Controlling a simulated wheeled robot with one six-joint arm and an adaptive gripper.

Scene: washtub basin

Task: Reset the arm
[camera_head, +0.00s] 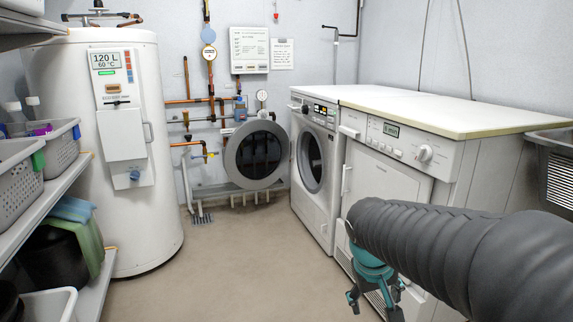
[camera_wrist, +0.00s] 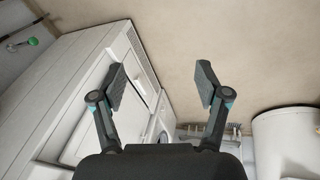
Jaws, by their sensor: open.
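My gripper (camera_wrist: 160,90) shows in the wrist view with its two dark fingers spread wide apart. Nothing is between them; bare floor and part of a white machine show behind the gap. In the head view my gripper (camera_head: 376,290) hangs at the lower right, at the end of my grey ribbed arm, in front of the nearer white machine (camera_head: 390,172).
A front-loading washer (camera_head: 316,175) stands beyond the nearer machine, both under a pale worktop (camera_head: 420,108). A white water tank (camera_head: 100,200) and a shelf with baskets (camera_head: 58,160) stand at left. Pipes line the back wall. The middle floor (camera_head: 235,255) is clear.

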